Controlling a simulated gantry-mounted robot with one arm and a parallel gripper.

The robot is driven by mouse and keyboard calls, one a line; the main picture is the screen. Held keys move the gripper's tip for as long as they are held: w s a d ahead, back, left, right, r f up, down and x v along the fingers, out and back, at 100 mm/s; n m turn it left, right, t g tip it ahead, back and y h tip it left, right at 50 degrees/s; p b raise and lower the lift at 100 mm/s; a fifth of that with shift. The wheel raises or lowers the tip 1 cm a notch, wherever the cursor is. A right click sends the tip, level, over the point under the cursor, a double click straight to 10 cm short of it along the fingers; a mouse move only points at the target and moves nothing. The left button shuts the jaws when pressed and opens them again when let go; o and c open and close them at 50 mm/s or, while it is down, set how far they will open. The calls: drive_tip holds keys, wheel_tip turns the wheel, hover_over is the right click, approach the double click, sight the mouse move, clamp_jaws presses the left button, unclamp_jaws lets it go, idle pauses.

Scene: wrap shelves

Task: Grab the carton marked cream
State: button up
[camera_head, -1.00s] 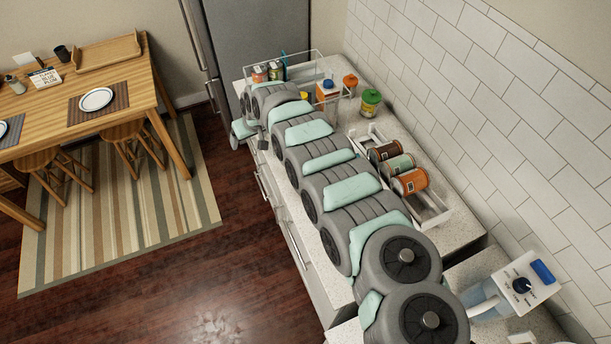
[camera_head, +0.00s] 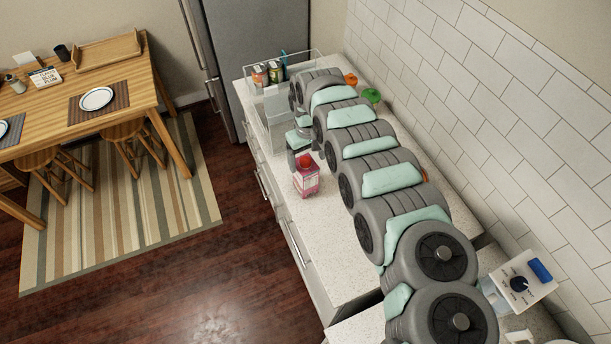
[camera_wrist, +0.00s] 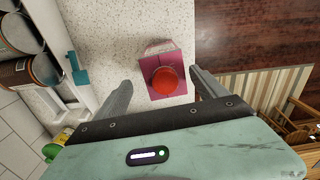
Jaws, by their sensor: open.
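A pink carton with a red cap (camera_head: 306,177) stands upright on the pale speckled counter, near its front edge. In the wrist view the carton (camera_wrist: 159,58) is seen from above, its round red cap in the middle. I cannot read its label in either view. My gripper (camera_head: 300,148) is just beyond the carton in the head view. In the wrist view my gripper (camera_wrist: 160,80) is open and empty, one finger on each side of the carton in the picture. I cannot tell whether the fingers are level with the carton or above it.
A clear bin (camera_head: 263,108) with small jars stands at the counter's far end. In the wrist view, dark cans (camera_wrist: 25,70) lie in a white rack to the left, with a green-lidded jar (camera_wrist: 55,147) below. Bare counter (camera_head: 335,235) lies nearer the camera.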

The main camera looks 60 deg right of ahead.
sight(305, 169)
drive_tip(key=shift+w+a+f, duration=0.15)
drive_tip(key=shift+a+f, duration=0.05)
drive_tip(key=shift+f, duration=0.95)
drive_tip(key=shift+w+a+f, duration=0.1)
drive_tip(key=shift+a+f, duration=0.1)
drive_tip(key=shift+f, duration=0.95)
drive_tip(key=shift+s+f, duration=0.1)
drive_tip(key=shift+f, duration=0.25)
drive_tip(key=shift+d+r, duration=0.1)
drive_tip(key=shift+c, duration=0.3)
clamp_jaws()
